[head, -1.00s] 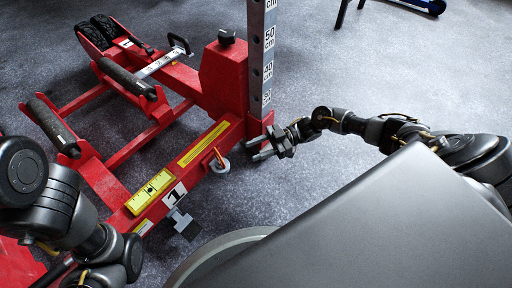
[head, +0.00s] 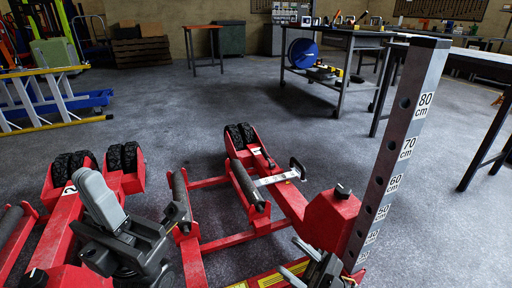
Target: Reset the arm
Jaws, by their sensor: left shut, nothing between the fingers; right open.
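The red trolley jack marked 1 (head: 320,216) stands on the floor in the centre right, with black wheels (head: 240,136), dark rollers and a grey upright post (head: 392,150) with holes and a cm scale. A small lever with a dark handle (head: 297,170) sticks out from its side. My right gripper (head: 298,260) is open and empty at the bottom, in front of the jack's red housing near the post foot; contact cannot be told. My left gripper (head: 179,214) is shut and empty, beside the jack's left roller in the picture. The jack's near end is cut off below.
A second red jack marked 2 (head: 62,225) stands at the left, partly behind my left arm. A workbench (head: 345,50) with a blue reel is behind; another table (head: 485,66) is at the right. The middle floor is clear.

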